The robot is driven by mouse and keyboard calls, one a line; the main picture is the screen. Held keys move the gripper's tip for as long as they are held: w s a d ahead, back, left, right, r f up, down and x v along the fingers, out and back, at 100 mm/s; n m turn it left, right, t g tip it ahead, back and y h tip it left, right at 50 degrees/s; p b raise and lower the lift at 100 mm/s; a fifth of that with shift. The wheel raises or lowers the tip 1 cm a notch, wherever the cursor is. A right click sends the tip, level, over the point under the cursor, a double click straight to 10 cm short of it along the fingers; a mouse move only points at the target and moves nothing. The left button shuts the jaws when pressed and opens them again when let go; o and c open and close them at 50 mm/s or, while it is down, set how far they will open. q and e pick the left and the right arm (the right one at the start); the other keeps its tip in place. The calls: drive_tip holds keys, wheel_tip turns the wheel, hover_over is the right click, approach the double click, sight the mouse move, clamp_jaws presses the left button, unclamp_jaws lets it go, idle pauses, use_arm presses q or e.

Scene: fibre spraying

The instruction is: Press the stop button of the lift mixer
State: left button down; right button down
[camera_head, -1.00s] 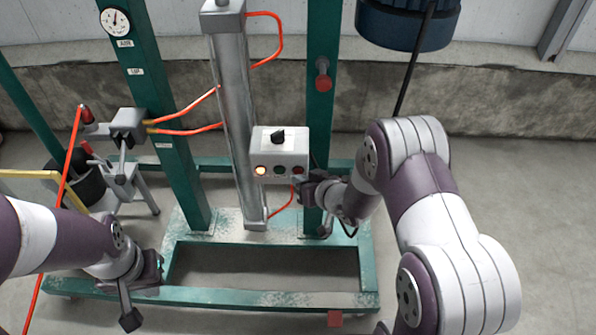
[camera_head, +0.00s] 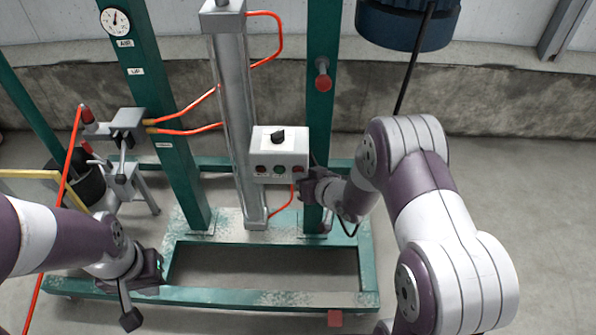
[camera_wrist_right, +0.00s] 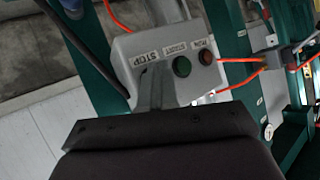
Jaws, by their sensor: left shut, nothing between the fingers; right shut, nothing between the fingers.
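The control box (camera_head: 280,144) is pale grey with a dark knob on top, mounted beside the mixer's metal column. My left gripper (camera_head: 130,318) is shut and empty at lower left.
The green mixer frame (camera_head: 270,296) stands on the floor around the box. Orange hoses (camera_head: 188,131) run to the column, and a dark motor (camera_head: 405,22) hangs at upper right. A black bucket (camera_head: 88,184) stands at left. The floor at right is clear.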

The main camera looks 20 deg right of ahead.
idle(0.4)
drive_tip(key=shift+s+a+p, duration=0.25)
drive_tip(key=shift+s+p, duration=0.05)
drive_tip(key=shift+s, duration=0.45)
drive_tip(key=shift+s, duration=0.1)
drive_tip(key=s, duration=0.2)
drive_tip(key=s+a+p, duration=0.1)
drive_tip(key=s, duration=0.1)
drive_tip(key=shift+s+a, duration=0.2)
drive_tip(key=shift+s, duration=0.15)
idle(0.3)
